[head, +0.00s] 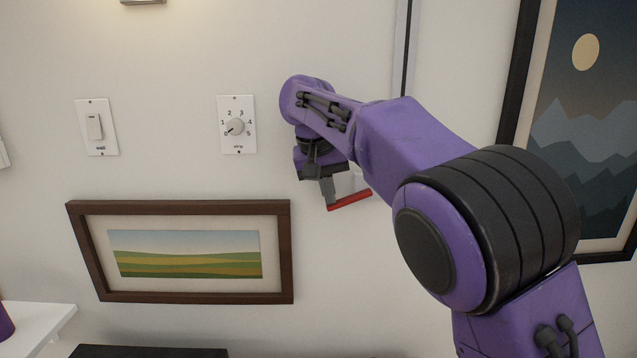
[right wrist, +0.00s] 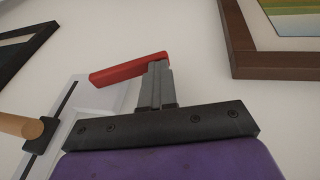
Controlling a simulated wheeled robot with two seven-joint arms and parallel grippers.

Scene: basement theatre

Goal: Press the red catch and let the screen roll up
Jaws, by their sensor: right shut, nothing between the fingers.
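The red catch (head: 349,200) is a short red bar on a pale plate on the wall, right of the framed landscape, and slopes slightly. In the right wrist view the red catch (right wrist: 125,69) crosses just beyond my fingertips. My right gripper (head: 328,204) is shut and empty, its fingertips at the left end of the catch. In the right wrist view the shut fingers (right wrist: 158,66) overlap the catch's end; I cannot tell whether they touch it. My arm hides part of the plate. The screen is not recognisable in either view. My left gripper is not in view.
A framed landscape (head: 188,205) hangs left of the catch. A dial (head: 237,127) and a wall switch (head: 95,127) sit above it. A large mountain picture (head: 590,120) hangs right.

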